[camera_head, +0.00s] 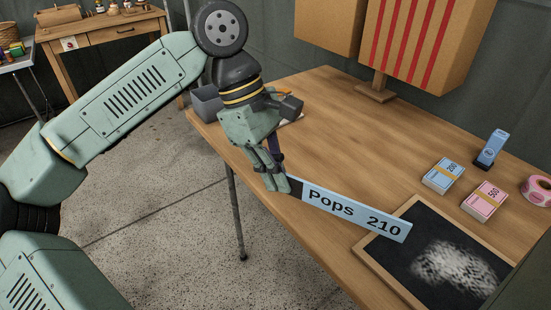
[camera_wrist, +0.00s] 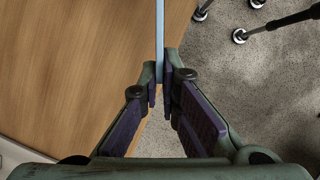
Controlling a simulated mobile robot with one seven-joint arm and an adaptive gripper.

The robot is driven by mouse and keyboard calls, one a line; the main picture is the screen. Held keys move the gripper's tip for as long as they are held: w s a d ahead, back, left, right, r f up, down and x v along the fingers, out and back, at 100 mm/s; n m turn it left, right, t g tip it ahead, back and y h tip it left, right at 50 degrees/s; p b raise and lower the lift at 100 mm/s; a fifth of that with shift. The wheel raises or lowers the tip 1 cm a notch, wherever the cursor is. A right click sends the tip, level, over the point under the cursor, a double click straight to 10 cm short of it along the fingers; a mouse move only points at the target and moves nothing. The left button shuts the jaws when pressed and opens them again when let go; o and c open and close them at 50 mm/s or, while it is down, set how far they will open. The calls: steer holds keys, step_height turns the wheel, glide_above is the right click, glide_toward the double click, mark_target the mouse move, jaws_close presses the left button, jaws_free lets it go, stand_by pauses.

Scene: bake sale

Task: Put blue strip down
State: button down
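The blue strip (camera_head: 356,214) reads "Pops 210" and sticks out to the right from my gripper (camera_head: 277,184) in the head view. My gripper is shut on its left end. In the wrist view the strip (camera_wrist: 159,38) shows edge-on as a thin pale line between the fingertips (camera_wrist: 160,84). The strip is held over the front edge of the wooden table (camera_head: 325,115); its right end overlaps the frame of the chalkboard (camera_head: 402,275) in the picture. I cannot tell whether the strip touches anything below.
Blue notes (camera_head: 443,175), pink notes (camera_head: 484,201), a blue stamp (camera_head: 492,149) and a pink roll (camera_head: 537,190) are at the table's right. A striped board (camera_head: 415,40) stands at the back. A grey bin (camera_head: 207,103) sits behind my gripper. The table's middle is clear.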

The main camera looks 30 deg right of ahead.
steer(key=w, duration=0.2)
steer(key=w+d, duration=0.1)
steer(key=w, duration=0.1)
steer(key=w+d+p, duration=0.1)
steer(key=w, duration=0.1)
steer(key=shift+d+f, duration=0.1)
steer(key=shift+f, duration=0.15)
steer(key=f, duration=0.3)
steer(key=shift+w+d, duration=0.1)
steer(key=shift+w, duration=0.2)
steer(key=shift+f, duration=0.4)
steer(key=shift+f+b, duration=0.3)
steer(key=shift+f, duration=0.1)
steer(key=c, duration=2.1)
jaws_free()
steer(key=shift+s, duration=0.1)
